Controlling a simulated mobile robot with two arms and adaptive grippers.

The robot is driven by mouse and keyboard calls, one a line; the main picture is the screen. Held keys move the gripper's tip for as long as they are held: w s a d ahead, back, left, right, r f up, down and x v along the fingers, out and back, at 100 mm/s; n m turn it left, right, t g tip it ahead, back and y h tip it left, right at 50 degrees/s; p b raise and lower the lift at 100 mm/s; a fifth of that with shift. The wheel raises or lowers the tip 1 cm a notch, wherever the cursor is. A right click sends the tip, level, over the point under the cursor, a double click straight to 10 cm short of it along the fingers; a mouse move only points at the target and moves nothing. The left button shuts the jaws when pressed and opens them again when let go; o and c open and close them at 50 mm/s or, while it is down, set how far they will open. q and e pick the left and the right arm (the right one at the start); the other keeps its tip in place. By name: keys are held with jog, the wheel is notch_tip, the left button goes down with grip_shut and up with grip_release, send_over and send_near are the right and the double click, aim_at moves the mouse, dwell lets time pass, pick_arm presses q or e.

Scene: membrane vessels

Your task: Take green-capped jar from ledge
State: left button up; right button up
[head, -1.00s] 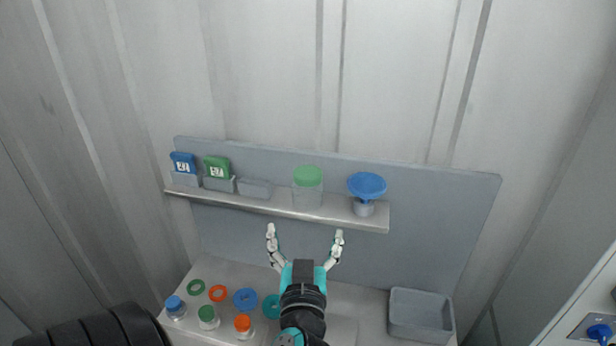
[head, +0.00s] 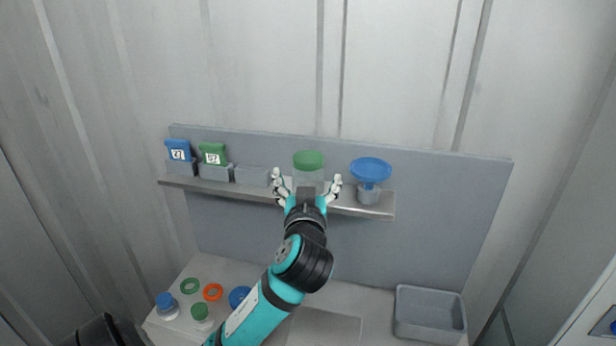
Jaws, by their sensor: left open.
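The green-capped jar (head: 309,163) stands upright on the grey ledge (head: 232,191), near the ledge's middle. Its body is clear and its lower part is hidden behind my gripper. My left gripper (head: 307,181) is open at the ledge, with one finger on each side of the jar's lower body. I cannot tell whether the fingers touch the jar. My right gripper is not in view.
A blue funnel-like piece (head: 370,172) stands on the ledge close right of the jar. Blue (head: 178,151) and green (head: 213,154) labelled packs sit in small grey bins at left. Below are rings, small capped bottles (head: 168,305) and a grey tray (head: 431,314).

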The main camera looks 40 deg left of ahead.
aim_at(308, 178)
pick_arm(q)
jog(key=shift+w+a+p, duration=0.4)
jog(key=shift+w+a, duration=0.05)
jog(key=p+x, duration=0.2)
jog(key=x, duration=0.1)
jog(key=shift+w+a+f, duration=0.1)
jog(key=shift+w, duration=0.15)
jog(key=shift+w+a+f, duration=0.15)
jog(key=shift+w+a, duration=0.15)
jog(key=shift+a, duration=0.05)
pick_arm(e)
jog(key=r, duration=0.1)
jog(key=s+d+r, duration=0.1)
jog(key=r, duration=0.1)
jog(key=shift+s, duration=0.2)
pick_arm(q)
jog(key=shift+d, duration=0.1)
jog(key=shift+c, duration=0.2)
jog(key=shift+c, duration=1.2)
jog(key=c, duration=1)
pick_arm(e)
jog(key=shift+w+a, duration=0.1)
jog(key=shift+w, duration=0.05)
